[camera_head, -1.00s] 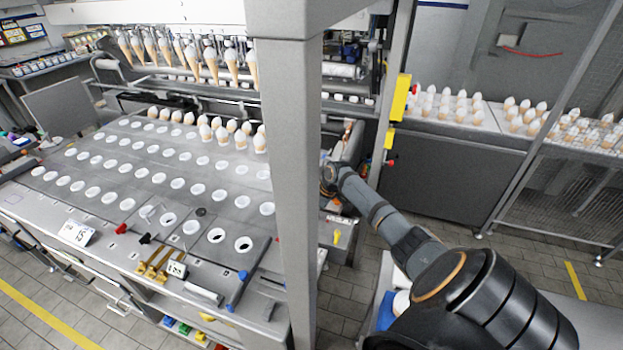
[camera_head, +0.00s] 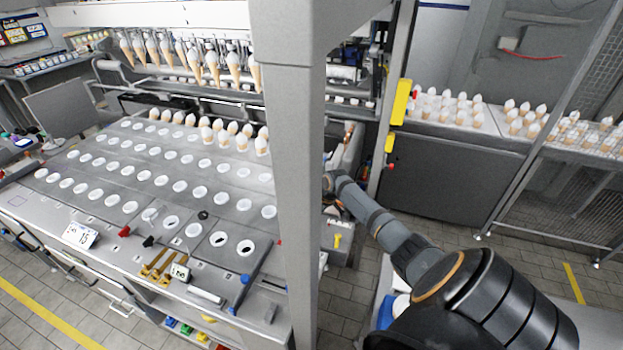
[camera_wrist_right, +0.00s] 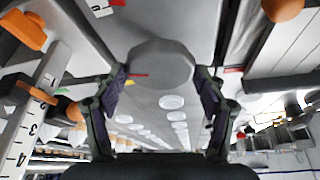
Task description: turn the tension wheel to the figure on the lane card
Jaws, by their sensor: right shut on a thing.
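The tension wheel (camera_wrist_right: 160,64) is a grey, many-sided disc in the right wrist view, with a short red mark at its left. My right gripper (camera_wrist_right: 162,78) is shut on it, one finger at each side. A white scale (camera_wrist_right: 33,118) with black figures, 2, 3 and 4 among them, stands left of it beside an orange pointer-like part (camera_wrist_right: 72,111). In the head view the gripper and wheel are hidden behind the grey post. A white card (camera_head: 80,236) stands at the machine's front left, seemingly reading 15; I cannot tell whether it is the lane card. My left gripper is not in view.
The grey post (camera_head: 285,180) stands close left of my right arm. The holed cone table (camera_head: 130,185) fills the left, with cones along its back. A smaller card (camera_head: 180,272) stands by brass parts (camera_head: 158,265). Cones on a conveyor (camera_head: 480,132) stand at the right.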

